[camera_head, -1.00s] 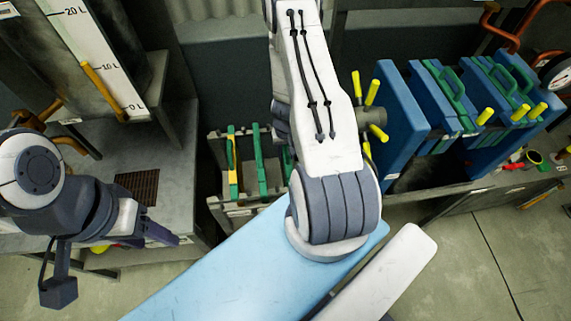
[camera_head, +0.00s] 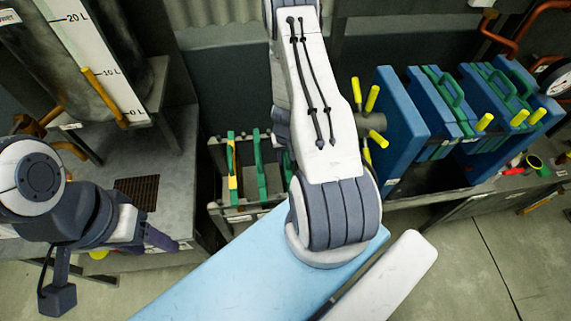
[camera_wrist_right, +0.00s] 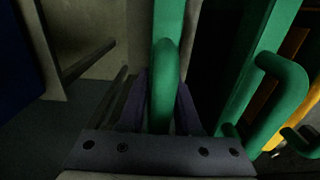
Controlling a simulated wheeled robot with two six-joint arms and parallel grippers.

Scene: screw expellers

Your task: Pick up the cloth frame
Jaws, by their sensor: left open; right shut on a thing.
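Green-edged cloth frames (camera_head: 262,168) stand in a low rack left of my right arm in the head view. In the right wrist view, my right gripper (camera_wrist_right: 162,95) is shut on the green handle of a cloth frame (camera_wrist_right: 166,60), with a dark finger on each side of it. My right arm hides this gripper in the head view. A second green frame (camera_wrist_right: 245,75) with its own handle stands to the right. My left gripper (camera_head: 160,240) is open and empty beside the grey bench at the left.
Blue press plates (camera_head: 400,112) with green handles and yellow knobs stand to the right of my right arm. A tank with a white level scale (camera_head: 95,50) is at the upper left. The grey bench (camera_head: 175,180) has a dark grate. Floor is bare at the lower right.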

